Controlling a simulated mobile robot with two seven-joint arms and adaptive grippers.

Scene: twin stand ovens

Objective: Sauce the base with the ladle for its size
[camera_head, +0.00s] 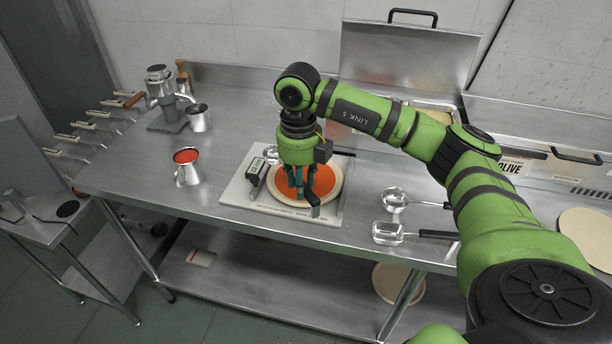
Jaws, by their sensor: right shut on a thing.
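The pizza base (332,196) lies on a white board or scale (238,193) with a small display (256,168). Red sauce (324,180) covers much of the base, leaving a pale rim. My right gripper (308,190) is above the base, pointing down, shut on a ladle's dark handle (312,211). A silver ladle bowl (272,155) shows just behind and left of the gripper; the gripper hides the link between them. A metal cup of red sauce (187,167) stands to the left. Two other ladles lie to the right, one round (394,199) and one squarish (387,233). My left gripper is out of view.
A metal jug (199,118) and a steel device (161,95) stand at the back left. An open-lidded steel bin (432,112) is behind my arm. Another pale round base (588,238) lies at the far right. The front left counter is clear.

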